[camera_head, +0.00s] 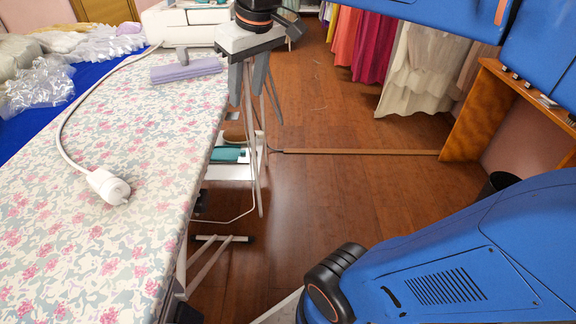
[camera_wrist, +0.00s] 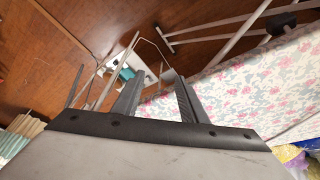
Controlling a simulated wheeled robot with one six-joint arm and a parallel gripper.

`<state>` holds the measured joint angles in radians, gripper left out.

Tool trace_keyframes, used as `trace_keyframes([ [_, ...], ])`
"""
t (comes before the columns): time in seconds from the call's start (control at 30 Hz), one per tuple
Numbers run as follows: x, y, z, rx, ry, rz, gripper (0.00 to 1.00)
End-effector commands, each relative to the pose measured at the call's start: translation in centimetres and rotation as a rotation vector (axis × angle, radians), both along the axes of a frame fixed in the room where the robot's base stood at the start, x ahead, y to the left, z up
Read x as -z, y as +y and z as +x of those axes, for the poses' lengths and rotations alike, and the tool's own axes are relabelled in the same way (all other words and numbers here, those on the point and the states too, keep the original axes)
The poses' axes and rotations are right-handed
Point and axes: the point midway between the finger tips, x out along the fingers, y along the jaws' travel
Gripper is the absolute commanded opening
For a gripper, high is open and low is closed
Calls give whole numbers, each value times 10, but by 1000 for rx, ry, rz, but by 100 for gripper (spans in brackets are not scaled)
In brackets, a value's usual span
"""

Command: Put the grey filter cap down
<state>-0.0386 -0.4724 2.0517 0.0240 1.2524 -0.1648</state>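My gripper (camera_head: 250,95) points down beside the far right edge of the floral ironing board (camera_head: 120,130). In the wrist view its two fingers (camera_wrist: 152,85) stand apart, and the floral cover and floor show between them. I see nothing held between the fingers. A small grey piece (camera_head: 182,56) stands at the far end of the board, behind a folded lilac cloth (camera_head: 186,71), left of my gripper. I cannot tell whether this piece is the grey filter cap. No other likely cap shows clearly.
A white cord with a plug (camera_head: 108,186) lies across the board. A white machine (camera_head: 188,24) stands behind it. Clear plastic bundles (camera_head: 40,88) lie on blue cloth at left. Under the board is a low white shelf (camera_head: 232,171). Wooden floor (camera_head: 330,200) is open to the right.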

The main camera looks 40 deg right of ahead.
Motion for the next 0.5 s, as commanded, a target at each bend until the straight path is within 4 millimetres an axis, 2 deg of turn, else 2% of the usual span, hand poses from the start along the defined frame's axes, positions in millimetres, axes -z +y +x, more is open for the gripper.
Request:
trace_keyframes([
  [0.03, 16, -3, -16, 19, -9, 3, 39],
  [0.3, 114, -14, -89, 133, -69, 22, 39],
  [0.4, 142, -17, -107, 162, -85, 28, 39],
  [0.5, 160, -18, -118, 180, -95, 32, 39],
])
